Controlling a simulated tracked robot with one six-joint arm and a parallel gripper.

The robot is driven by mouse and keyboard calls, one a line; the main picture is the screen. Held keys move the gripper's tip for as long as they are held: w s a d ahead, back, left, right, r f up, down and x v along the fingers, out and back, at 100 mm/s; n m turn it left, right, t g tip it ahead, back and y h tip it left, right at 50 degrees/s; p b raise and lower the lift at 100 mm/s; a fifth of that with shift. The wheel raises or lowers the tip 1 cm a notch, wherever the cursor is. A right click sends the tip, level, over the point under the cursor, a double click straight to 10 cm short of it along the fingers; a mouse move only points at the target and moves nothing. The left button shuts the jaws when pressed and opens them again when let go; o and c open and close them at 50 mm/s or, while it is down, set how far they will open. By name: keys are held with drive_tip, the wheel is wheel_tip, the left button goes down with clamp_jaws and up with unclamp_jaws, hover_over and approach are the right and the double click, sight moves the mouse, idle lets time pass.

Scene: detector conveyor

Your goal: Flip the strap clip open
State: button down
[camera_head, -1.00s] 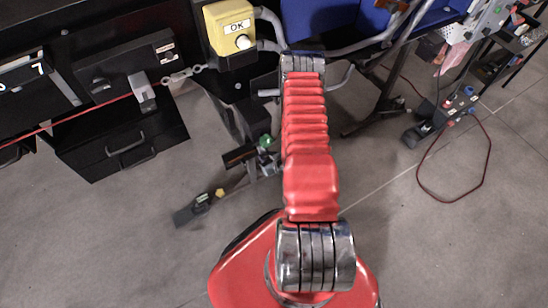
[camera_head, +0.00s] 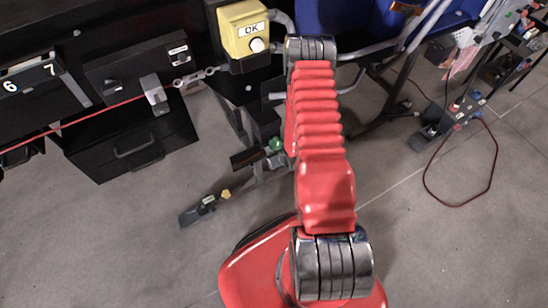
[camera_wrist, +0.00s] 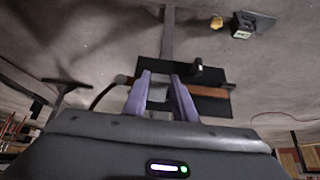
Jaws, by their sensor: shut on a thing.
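In the wrist view, my gripper (camera_wrist: 160,76) has its two purple fingers around a small grey piece (camera_wrist: 157,94), which looks like part of the strap clip. Behind it is a dark plate (camera_wrist: 212,106) with an orange-brown strap-like strip (camera_wrist: 207,91) and a small upright black knob (camera_wrist: 197,68). The fingers partly hide the grey piece, so I cannot tell whether the clip is open or closed. In the head view my red arm hides most of this area; only a dark part with a green piece (camera_head: 275,144) shows beside the arm.
A low black device (camera_head: 196,213) lies on the floor. A red cable (camera_head: 455,203) loops at right.

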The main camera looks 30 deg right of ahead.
drive_tip(key=shift+w+r, duration=0.1)
drive_tip(key=shift+w, duration=0.05)
drive_tip(key=c, duration=1.4)
unclamp_jaws()
drive_tip(key=shift+c, duration=0.2)
drive_tip(key=s, duration=1.3)
drive_tip(key=shift+a+r, duration=0.3)
drive_tip(key=shift+r, duration=0.05)
drive_tip(key=shift+w, duration=0.1)
